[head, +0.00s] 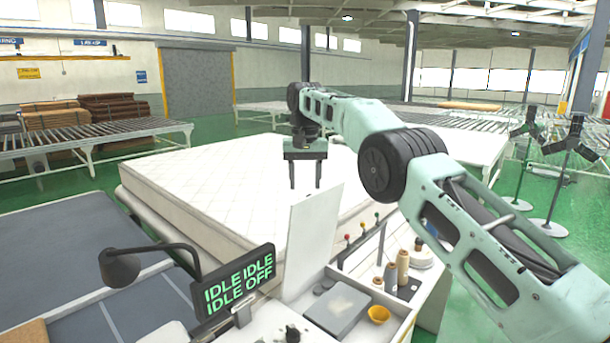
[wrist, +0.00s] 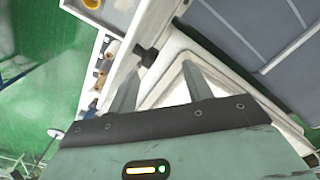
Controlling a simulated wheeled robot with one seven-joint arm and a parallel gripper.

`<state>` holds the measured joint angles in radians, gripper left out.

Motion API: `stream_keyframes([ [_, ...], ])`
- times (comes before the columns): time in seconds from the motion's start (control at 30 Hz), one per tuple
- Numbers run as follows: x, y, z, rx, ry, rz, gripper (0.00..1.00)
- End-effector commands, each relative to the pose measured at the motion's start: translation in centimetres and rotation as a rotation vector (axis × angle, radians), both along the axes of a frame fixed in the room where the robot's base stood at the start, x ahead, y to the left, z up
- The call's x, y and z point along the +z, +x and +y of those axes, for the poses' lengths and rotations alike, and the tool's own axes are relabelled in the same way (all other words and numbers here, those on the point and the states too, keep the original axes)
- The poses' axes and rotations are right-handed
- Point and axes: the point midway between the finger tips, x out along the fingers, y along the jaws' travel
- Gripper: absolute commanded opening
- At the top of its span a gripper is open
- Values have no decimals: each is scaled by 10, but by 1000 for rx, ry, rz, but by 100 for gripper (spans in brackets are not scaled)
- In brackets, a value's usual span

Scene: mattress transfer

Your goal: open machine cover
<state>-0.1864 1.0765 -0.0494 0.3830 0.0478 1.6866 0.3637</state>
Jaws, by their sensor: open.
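The machine (head: 395,322) is a white unit at the lower middle of the head view. A flat white panel (head: 312,240), likely its cover, stands up from it, slightly tilted. I cannot see a hinge or handle clearly. My gripper (head: 305,182) hangs with its fingers pointing down, behind and above the panel's top edge in the picture, open and empty. In the wrist view my gripper's two fingers (wrist: 160,72) are apart, with white surfaces beyond them. Whether they touch anything I cannot tell.
A dark sign (head: 238,284) reading IDLE and OFF and a lamp (head: 122,268) stand left of the panel. A white mattress (head: 215,185) lies behind. Roller conveyors (head: 90,138) stand farther off.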

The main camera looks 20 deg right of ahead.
Motion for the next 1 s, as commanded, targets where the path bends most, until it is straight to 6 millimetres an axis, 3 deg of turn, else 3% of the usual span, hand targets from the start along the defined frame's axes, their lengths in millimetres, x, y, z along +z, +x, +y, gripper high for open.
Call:
stream_keyframes([
  [0.23,14,-1,0,0,1,-1,50],
  [0.63,17,-2,0,0,1,0,50],
  [0.8,10,6,-11,-18,-9,-29,3],
  [0.87,5,15,-24,-37,-18,-66,0],
  [1.0,-14,45,-75,-97,-66,-209,0],
])
